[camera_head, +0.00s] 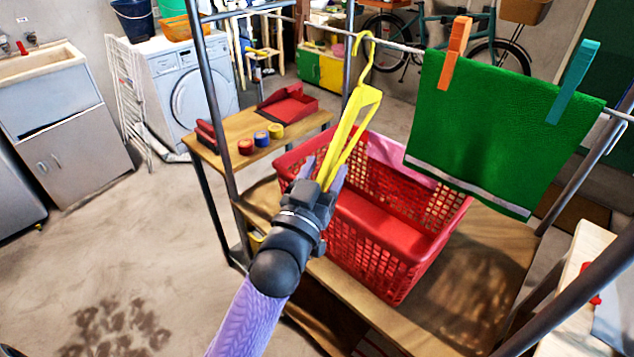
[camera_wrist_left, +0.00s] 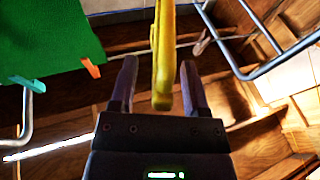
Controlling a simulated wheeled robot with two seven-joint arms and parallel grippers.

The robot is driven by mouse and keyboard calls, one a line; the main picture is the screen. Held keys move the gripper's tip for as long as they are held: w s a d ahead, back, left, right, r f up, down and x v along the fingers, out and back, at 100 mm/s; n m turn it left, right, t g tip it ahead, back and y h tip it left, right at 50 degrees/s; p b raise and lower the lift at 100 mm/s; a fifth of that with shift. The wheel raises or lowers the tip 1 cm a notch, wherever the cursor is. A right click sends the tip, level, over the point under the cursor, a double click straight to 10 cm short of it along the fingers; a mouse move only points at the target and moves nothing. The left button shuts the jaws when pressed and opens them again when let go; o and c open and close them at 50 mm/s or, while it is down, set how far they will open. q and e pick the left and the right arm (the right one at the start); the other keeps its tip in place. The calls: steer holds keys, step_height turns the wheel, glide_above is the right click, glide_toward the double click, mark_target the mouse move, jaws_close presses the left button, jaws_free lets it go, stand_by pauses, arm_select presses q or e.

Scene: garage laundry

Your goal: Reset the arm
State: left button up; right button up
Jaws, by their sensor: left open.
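My left gripper (camera_head: 325,172) is open in front of the red basket in the head view. A yellow hanger (camera_head: 352,125) hangs by its hook from the rail, and its lower end comes down at the gripper. In the left wrist view the hanger (camera_wrist_left: 162,60) stands between the two spread fingers of the gripper (camera_wrist_left: 160,75), with a visible gap on each side. My right gripper is not in view.
A green towel (camera_head: 495,125) hangs from the rail with orange and teal clothespins. A red basket (camera_head: 385,255) holding a pink cloth stands on the wooden shelf (camera_head: 480,280). Grey rack posts (camera_head: 212,85) flank the arm's surroundings. Floor at left (camera_head: 110,235) is clear.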

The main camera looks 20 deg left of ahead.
arm_select(q)
steer(key=v, duration=0.9)
steer(key=s+d+f+g, duration=0.1)
steer(key=s+f+g, duration=0.15)
steer(key=f, duration=0.75)
steer(key=s+d+f+m+g+b, duration=0.15)
steer(key=f+g, duration=0.25)
steer(key=f, duration=0.7)
steer(key=s+f+g, duration=0.3)
steer(key=f+g, duration=0.1)
steer(key=f, duration=0.6)
steer(key=s+a+f+g, duration=0.1)
steer(key=s+f+g, duration=0.2)
steer(key=s+f, duration=0.2)
steer(key=s+a+f+g, duration=0.1)
steer(key=s+f+g, duration=0.2)
steer(key=s, duration=0.9)
steer(key=s+a+f+m+g, duration=0.1)
steer(key=s+f+g, duration=0.3)
steer(key=s+f, duration=0.3)
steer(key=shift+s+a+f, duration=0.3)
steer(key=shift+s+f, duration=0.1)
steer(key=shift+s, duration=0.5)
